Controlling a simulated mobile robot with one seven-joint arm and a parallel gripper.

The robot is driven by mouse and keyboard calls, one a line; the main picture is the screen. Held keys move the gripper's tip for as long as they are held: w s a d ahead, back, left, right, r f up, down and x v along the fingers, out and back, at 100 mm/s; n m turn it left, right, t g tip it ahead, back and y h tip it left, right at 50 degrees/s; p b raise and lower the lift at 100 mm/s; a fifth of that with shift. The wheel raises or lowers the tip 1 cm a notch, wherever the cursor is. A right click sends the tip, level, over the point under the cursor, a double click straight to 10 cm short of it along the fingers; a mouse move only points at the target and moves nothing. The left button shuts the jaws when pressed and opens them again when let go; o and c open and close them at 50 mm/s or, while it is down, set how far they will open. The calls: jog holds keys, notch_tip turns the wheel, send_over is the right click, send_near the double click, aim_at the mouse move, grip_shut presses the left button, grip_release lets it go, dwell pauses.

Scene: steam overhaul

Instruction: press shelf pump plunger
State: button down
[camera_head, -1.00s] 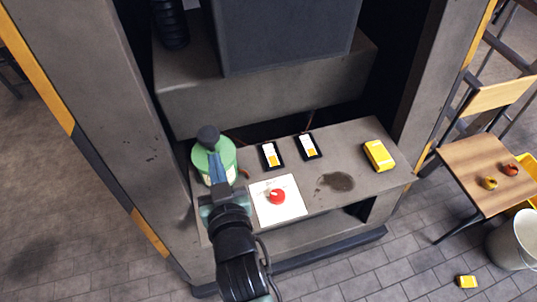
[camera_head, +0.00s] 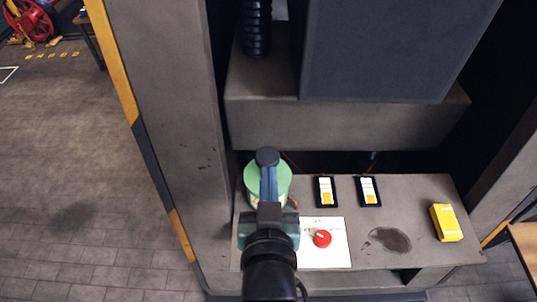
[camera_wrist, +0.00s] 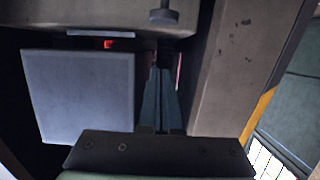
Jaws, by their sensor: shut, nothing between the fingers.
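The shelf pump (camera_head: 252,177) is a round green-topped container at the left end of the grey shelf. Its plunger has a dark round knob (camera_head: 267,157); in the wrist view the knob (camera_wrist: 163,17) sits on a short stem beyond my fingertips. My gripper (camera_head: 268,172) is over the pump, with its blue-grey fingers together and empty; they also show in the wrist view (camera_wrist: 161,72). In the head view the fingertips line up with the knob; I cannot tell whether they touch it. My gripper and wrist hide part of the pump.
Right of the pump are a red knob (camera_head: 322,238) on a white plate (camera_head: 335,257), two small black-framed displays (camera_head: 326,191) (camera_head: 369,190), a dark stain and a yellow box (camera_head: 446,222). A grey pillar (camera_head: 172,100) stands close on the left. A large dark box (camera_head: 390,50) hangs above.

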jog(key=p, duration=0.1)
send_over(268, 158)
jog(key=s, duration=0.2)
jog(key=shift+w+f, duration=0.25)
jog(key=shift+f, duration=0.95)
notch_tip(268, 158, down, 3)
jog(key=shift+r, duration=0.15)
jog(key=shift+f, duration=0.75)
jog(key=shift+s+f+b, duration=0.1)
jog(key=shift+f+b, duration=0.95)
jog(key=shift+f, duration=0.9)
